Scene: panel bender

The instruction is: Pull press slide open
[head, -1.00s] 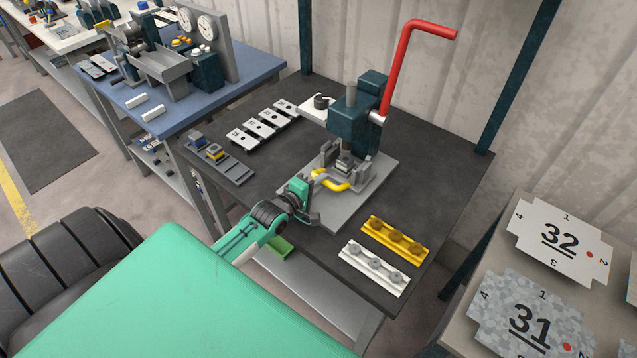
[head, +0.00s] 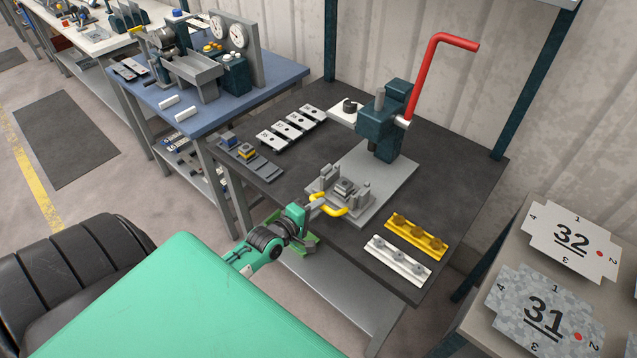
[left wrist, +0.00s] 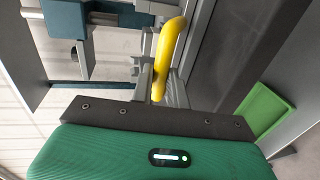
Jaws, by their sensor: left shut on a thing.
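The press (head: 386,128) is a dark teal block with a red lever (head: 428,70) on a grey base plate (head: 383,172). Its slide (head: 344,188), a grey block fixture, sits at the front of the plate, clear of the press head. A yellow handle (head: 330,207) is on the slide's front. My left gripper (head: 312,209) is shut on the yellow handle at the table's front edge. The handle also shows in the left wrist view (left wrist: 168,52), in front of my gripper. My right gripper is not in view.
A yellow rack (head: 415,237) and a white rack (head: 398,260) lie right of the slide. Several white numbered plates (head: 291,128) lie behind left. A green tray (left wrist: 264,108) hangs by the table edge. Side tables stand left and right.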

